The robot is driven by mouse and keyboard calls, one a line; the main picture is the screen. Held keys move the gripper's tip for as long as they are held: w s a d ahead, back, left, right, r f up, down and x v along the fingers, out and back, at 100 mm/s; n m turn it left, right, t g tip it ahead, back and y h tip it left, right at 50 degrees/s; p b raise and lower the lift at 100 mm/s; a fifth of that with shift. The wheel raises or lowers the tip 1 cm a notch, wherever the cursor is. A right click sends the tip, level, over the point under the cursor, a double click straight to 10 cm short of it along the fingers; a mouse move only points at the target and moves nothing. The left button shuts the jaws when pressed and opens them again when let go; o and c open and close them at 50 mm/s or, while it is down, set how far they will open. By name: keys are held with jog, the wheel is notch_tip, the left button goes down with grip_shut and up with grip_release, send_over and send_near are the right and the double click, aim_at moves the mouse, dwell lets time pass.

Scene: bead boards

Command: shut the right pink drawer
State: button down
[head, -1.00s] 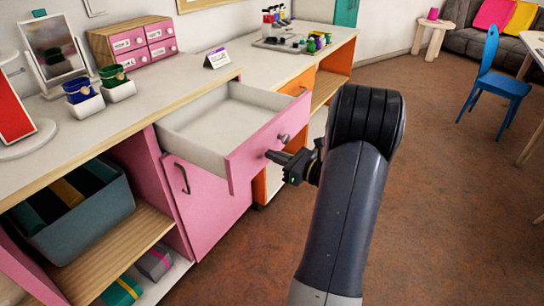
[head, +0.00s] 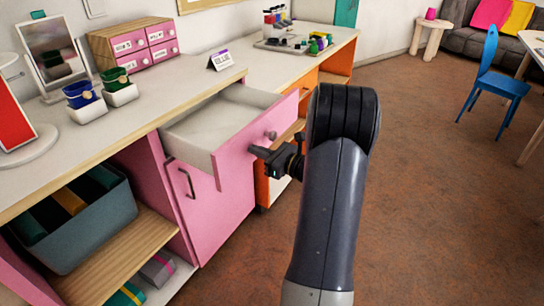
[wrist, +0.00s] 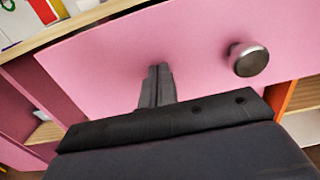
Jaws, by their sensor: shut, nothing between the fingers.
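The right pink drawer (head: 228,155) stands partly open under the counter and looks empty inside. Its pink front also fills much of the wrist view (wrist: 120,50), with a round metal knob (wrist: 248,60) on the right. My gripper (head: 254,151) is shut and empty, with its fingertips at the drawer front, below and left of the knob. In the wrist view the closed fingers (wrist: 158,72) point at the pink face and appear to touch it.
Below the drawer is a pink cabinet door (head: 215,205) with a dark handle. The counter (head: 150,110) carries a mirror, cups, a small pink drawer box and a tray. The floor to the right is open, with a blue chair (head: 487,85) farther off.

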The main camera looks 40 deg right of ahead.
aim_at(201, 140)
jog(key=b+x, duration=0.2)
jog(key=x, duration=2)
jog(key=shift+w+a, duration=0.15)
jog(key=shift+a, duration=0.05)
jog(key=shift+w, duration=0.25)
jog(key=shift+a+r, duration=0.1)
jog(key=shift+r, duration=0.1)
jog(key=shift+w+r, duration=0.1)
jog(key=shift+r, duration=0.05)
